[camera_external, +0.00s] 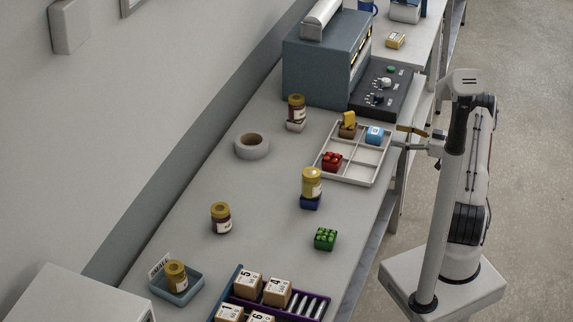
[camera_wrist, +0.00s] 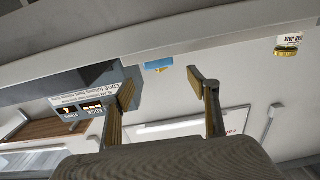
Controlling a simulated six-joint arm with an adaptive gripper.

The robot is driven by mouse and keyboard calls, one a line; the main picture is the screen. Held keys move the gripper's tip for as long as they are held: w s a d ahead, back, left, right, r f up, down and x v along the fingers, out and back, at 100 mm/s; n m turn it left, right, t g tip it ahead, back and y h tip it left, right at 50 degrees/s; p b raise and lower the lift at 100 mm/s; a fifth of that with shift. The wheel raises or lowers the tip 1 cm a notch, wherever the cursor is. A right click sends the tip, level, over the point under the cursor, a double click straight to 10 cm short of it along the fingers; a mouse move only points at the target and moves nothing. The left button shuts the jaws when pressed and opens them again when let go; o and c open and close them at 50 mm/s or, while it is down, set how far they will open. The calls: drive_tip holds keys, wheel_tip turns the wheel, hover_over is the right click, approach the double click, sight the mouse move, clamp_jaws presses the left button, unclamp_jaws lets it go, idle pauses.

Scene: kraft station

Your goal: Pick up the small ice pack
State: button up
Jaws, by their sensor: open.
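A light-blue block with a pale label (camera_external: 375,135), which looks like the small ice pack, sits in the far right compartment of a white divided tray (camera_external: 364,181). My gripper (camera_external: 404,138) is open just right of the tray, beside this block and apart from it. In the wrist view my gripper's two fingers (camera_wrist: 160,84) stand apart with nothing between them.
The tray also holds a red block (camera_external: 331,161) and a brown item with a yellow top (camera_external: 348,124). A dark control panel (camera_external: 384,92) stands behind it. A jar on a blue block (camera_external: 311,184) and a green block (camera_external: 325,239) are in front.

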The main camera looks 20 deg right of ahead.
sight(383, 133)
drive_tip(key=shift+x, duration=1.25)
drive_tip(key=shift+w, duration=0.1)
drive_tip(key=shift+x, duration=2.55)
drive_tip(key=shift+f, duration=0.2)
drive_tip(key=c, duration=1.3)
